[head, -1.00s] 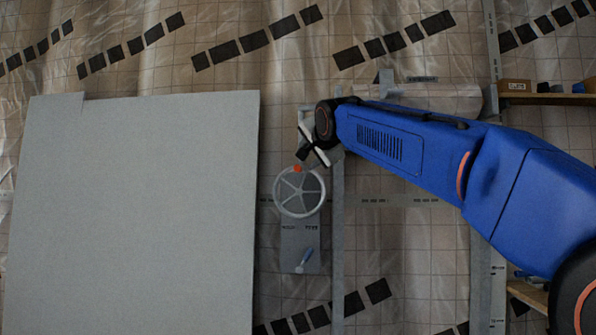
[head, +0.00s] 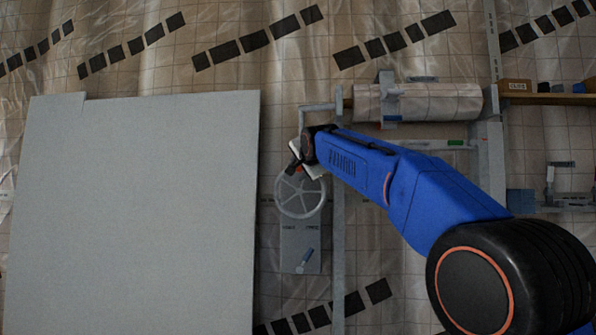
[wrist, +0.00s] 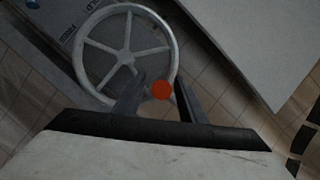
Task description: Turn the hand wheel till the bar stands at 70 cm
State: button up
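The pale spoked hand wheel (head: 301,213) is mounted right of the large grey panel (head: 140,210); it also shows in the wrist view (wrist: 88,56). An orange-red knob (wrist: 160,90) sits at its rim, on the side nearest my gripper. My gripper (wrist: 158,90) is open, one finger on each side of the knob, with small gaps visible; I cannot tell whether either finger touches. In the head view my gripper (head: 294,168) is at the wheel's top edge and mostly hides the knob. I cannot make out which part is the bar or read any height.
A grey plate (head: 299,240) with lettering and a small lever (head: 305,260) is below the wheel. A vertical grey post (head: 338,250) stands just right. A pale roll (head: 430,101) lies at upper right, beside a shelf (head: 550,98). Sheeting with black marks hangs behind.

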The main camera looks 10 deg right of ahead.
jog(key=shift+c, duration=0.6)
grip_shut()
jog(key=shift+d, duration=0.1)
